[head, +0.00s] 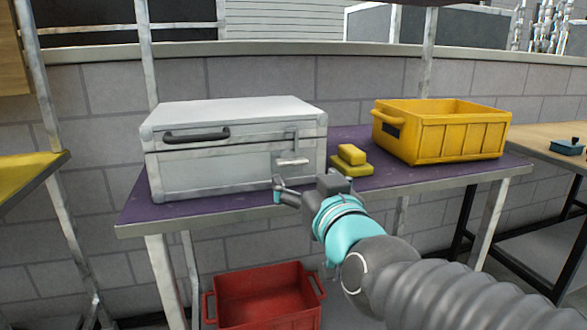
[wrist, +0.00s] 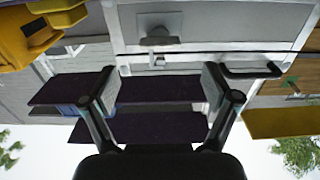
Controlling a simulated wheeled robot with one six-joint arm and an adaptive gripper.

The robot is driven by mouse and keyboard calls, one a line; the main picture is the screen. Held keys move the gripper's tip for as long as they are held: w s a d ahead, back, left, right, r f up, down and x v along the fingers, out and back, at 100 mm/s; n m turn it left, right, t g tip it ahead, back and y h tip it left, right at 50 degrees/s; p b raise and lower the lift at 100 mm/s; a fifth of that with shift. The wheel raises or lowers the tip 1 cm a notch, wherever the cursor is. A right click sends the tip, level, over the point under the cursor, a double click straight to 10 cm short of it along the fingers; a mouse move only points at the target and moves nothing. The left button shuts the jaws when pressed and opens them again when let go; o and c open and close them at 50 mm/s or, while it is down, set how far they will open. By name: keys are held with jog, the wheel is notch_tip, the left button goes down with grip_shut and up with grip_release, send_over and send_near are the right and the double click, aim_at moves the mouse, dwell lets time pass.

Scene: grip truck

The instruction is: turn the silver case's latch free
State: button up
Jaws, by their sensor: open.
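The silver case (head: 215,165) sits shut on the purple-topped table, its front towards me. Its latch (head: 292,161) is on the right part of the front, a small plate with a lever lying about level. A dark carry handle (head: 196,135) is on the front to the left. In the wrist view, which looks upside down, the latch (wrist: 158,38) shows above the fingers and the handle (wrist: 250,69) to the right. My gripper (head: 303,184) is open and empty, just in front of and below the latch. In the wrist view my gripper's fingers (wrist: 158,85) are wide apart and clear of the latch.
Yellow blocks (head: 351,158) lie on the purple table (head: 160,211) just right of the case. A yellow crate (head: 455,140) stands further right. A red crate (head: 265,300) is on the floor below. A wooden table (head: 545,140) stands at right.

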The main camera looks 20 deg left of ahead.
aim_at(294, 164)
jog(key=x, duration=0.7)
jog(key=shift+w+a, duration=0.15)
jog(key=shift+w, duration=0.2)
jog(key=c, duration=1.2)
jog(key=shift+o, duration=0.3)
